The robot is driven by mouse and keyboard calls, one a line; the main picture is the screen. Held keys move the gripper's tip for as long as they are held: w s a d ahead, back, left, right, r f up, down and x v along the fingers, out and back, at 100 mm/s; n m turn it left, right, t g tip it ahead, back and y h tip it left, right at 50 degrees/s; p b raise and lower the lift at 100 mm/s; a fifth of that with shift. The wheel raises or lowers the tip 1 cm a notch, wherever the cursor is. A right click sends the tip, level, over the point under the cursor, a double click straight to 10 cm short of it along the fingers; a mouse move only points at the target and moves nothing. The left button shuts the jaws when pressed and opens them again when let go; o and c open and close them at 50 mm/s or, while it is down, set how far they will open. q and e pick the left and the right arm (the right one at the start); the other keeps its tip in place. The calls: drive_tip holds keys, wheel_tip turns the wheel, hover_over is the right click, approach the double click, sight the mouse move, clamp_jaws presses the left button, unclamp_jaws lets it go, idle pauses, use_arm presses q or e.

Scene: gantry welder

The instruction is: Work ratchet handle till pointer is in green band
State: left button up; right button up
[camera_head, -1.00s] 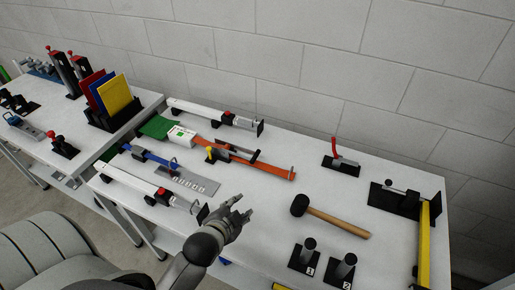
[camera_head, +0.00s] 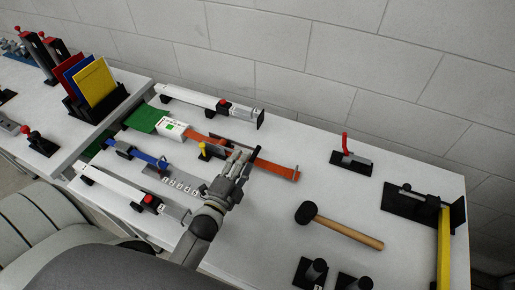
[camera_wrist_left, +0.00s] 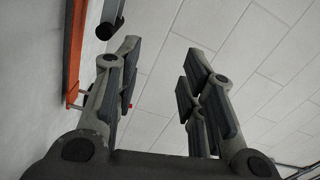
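An orange strap (camera_head: 278,169) runs along the right-hand table from a white box with a green mark (camera_head: 171,129). A ratchet with a dark handle sits on the strap, largely hidden behind my left gripper (camera_head: 239,157). A yellow-topped piece (camera_head: 202,148) stands just left of the gripper. In the left wrist view my left gripper (camera_wrist_left: 162,45) is open, with nothing between its fingers. The orange strap (camera_wrist_left: 74,45) and a dark round-ended bar (camera_wrist_left: 108,22) lie to the left of the fingers there. The pointer is too small to read. My right gripper is out of view.
White rail clamps (camera_head: 205,101) lie behind and in front of the straps. A blue strap device (camera_head: 145,157) is at the left. A mallet (camera_head: 340,229), a red-handled toggle clamp (camera_head: 348,155) and a yellow bar (camera_head: 443,248) are to the right. The table between mallet and strap is clear.

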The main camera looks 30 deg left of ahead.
use_arm(q)
drive_tip(key=b, duration=0.5)
approach(257, 150)
drive_tip(key=shift+s, duration=0.5)
drive_tip(key=shift+w+a+f+b, duration=0.1)
drive_tip(key=shift+f+b, duration=0.4)
drive_tip(key=shift+b, duration=0.05)
drive_tip(key=shift+w+r, duration=0.1)
drive_tip(key=shift+w, duration=0.25)
drive_tip(key=w, duration=0.3)
drive_tip(key=w+p, duration=0.1)
drive_tip(key=w, duration=0.7)
drive_tip(key=shift+a+p, duration=0.3)
drive_tip(key=shift+p, duration=0.1)
clamp_jaws()
